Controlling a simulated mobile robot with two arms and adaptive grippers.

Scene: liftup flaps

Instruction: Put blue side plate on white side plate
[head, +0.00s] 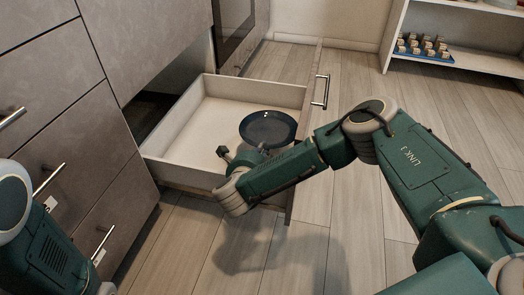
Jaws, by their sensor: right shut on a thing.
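A dark blue side plate (268,127) shows in the head view, over the right part of the open drawer. My right gripper (246,156) is at the plate's near left edge, shut on the plate's rim. The wrist and forearm of my right arm come in from the right and hide part of the grip. I cannot tell whether the plate touches the drawer floor.
The open drawer (188,117) has pale walls and a bare floor at its left. Its front panel (312,108) with a bar handle stands on the right. Closed grey drawers line the left. A white shelf (462,58) with small jars is at the back right. Wooden floor is clear.

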